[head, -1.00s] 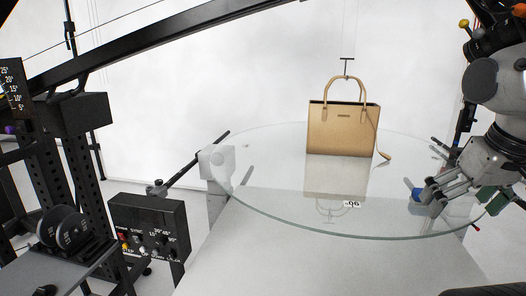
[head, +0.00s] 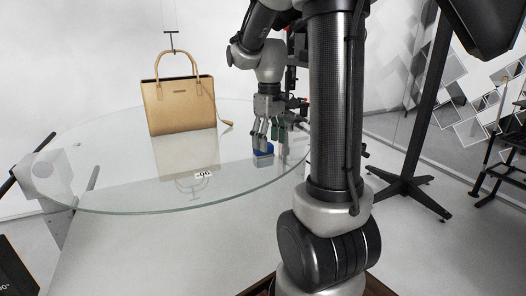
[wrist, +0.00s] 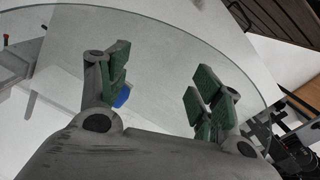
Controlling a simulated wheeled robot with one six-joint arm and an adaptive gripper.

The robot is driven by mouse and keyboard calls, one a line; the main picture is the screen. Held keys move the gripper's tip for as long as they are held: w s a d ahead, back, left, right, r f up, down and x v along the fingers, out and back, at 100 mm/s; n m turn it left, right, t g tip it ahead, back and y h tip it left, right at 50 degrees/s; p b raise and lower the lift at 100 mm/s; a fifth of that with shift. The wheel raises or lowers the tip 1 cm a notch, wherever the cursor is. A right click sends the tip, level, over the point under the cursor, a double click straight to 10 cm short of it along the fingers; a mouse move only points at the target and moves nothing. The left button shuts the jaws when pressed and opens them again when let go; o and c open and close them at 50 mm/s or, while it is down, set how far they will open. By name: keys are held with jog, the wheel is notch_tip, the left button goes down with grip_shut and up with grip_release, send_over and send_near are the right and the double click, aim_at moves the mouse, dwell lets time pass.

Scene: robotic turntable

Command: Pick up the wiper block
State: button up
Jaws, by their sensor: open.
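The wiper block (head: 263,149) is small and blue and sits on the right part of the glass turntable (head: 110,201). In the head view my gripper (head: 268,137) is low over the glass at the block, with its fingers partly covering it. In the wrist view my gripper (wrist: 160,82) is open, its green-padded fingers wide apart with only glass between them. There the blue block (wrist: 123,96) shows beside the left finger, which hides part of it. I cannot tell whether the finger touches it.
A tan handbag (head: 180,106) stands on the glass left of my gripper, hanging tag line above it. A small number card (head: 206,175) lies near the front. A black stand (head: 404,185) is on the floor at right.

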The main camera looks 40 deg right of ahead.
jog(key=w+d+f+n, duration=0.1)
jog(key=w, duration=0.1)
jog(key=w+d+n, duration=0.1)
jog(key=w+n, duration=0.1)
jog(key=w+d+f+n, duration=0.1)
jog(key=w+d+n, duration=0.1)
jog(key=w, duration=0.1)
jog(key=shift+w+f, duration=0.1)
jog(key=shift+f, duration=0.2)
jog(key=w+n, duration=0.1)
jog(key=w+r+n, duration=0.1)
jog(key=n, duration=0.1)
jog(key=w+d+r+n, duration=0.1)
jog(key=shift+w+r+n, duration=0.1)
jog(key=shift+w+n, duration=0.05)
jog(key=shift+n, duration=0.25)
jog(key=n, duration=0.2)
jog(key=shift+r+n, duration=0.1)
jog(key=shift+n, duration=0.3)
jog(key=shift+a, duration=0.1)
jog(key=shift+f+n, duration=0.3)
jog(key=shift+f, duration=0.2)
jog(key=f, duration=0.6)
jog(key=shift+s+f, duration=0.35)
jog(key=shift+f, duration=0.05)
jog(key=c, duration=1.2)
